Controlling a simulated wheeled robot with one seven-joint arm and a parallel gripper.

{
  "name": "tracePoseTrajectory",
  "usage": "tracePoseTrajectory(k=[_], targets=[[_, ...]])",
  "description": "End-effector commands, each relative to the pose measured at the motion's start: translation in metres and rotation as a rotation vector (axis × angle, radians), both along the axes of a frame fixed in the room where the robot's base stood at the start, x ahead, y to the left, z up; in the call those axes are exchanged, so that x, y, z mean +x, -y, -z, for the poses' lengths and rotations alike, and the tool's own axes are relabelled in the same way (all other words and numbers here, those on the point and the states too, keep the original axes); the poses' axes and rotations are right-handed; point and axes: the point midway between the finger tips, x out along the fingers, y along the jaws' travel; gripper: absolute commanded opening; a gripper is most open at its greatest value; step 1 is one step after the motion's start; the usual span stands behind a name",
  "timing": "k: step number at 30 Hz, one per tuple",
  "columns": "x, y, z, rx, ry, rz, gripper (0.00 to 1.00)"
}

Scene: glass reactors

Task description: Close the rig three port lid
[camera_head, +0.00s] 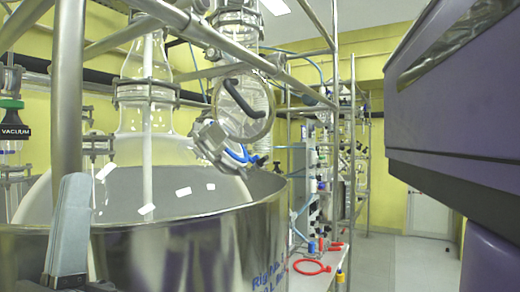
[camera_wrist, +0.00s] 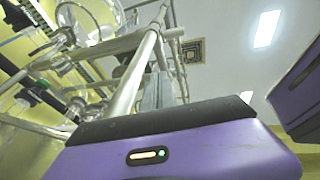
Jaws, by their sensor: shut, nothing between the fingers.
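The port lid (camera_head: 262,128) looks like a clear round disc with a black handle. In the head view it stands tilted up, open, beside the neck of the big glass vessel (camera_head: 130,185). A metal clamp (camera_head: 210,138) and a blue part (camera_head: 240,155) are at its lower edge. My gripper (camera_head: 75,182) shows as grey fingers pointing up at the lower left, in front of the steel bath, left of and below the lid. It is shut and empty, apart from the lid. The wrist view shows its grey fingers (camera_wrist: 158,82) beyond my purple hand. The port opening is not clear.
Steel frame bars (camera_head: 68,90) cross in front of and above the vessel. A red ring (camera_head: 311,267) lies on the bench to the right. The aisle floor (camera_head: 385,262) beyond looks clear.

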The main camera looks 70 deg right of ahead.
Motion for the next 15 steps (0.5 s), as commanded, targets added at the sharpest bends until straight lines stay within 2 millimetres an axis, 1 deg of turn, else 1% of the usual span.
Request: tracePoseTrajectory(k=[1, 3, 8, 11, 15], targets=[[-0.006, 0.009, -0.016, 0.056, 0.102, -0.098, 0.00], [-0.014, 0.021, -0.033, 0.122, 0.233, -0.234, 0.00], [-0.031, 0.051, -0.066, 0.242, 0.546, -0.544, 0.00], [-0.043, 0.072, -0.085, 0.298, 0.769, -0.747, 0.00], [-0.058, 0.103, -0.107, 0.345, 1.119, -1.049, 0.00]])
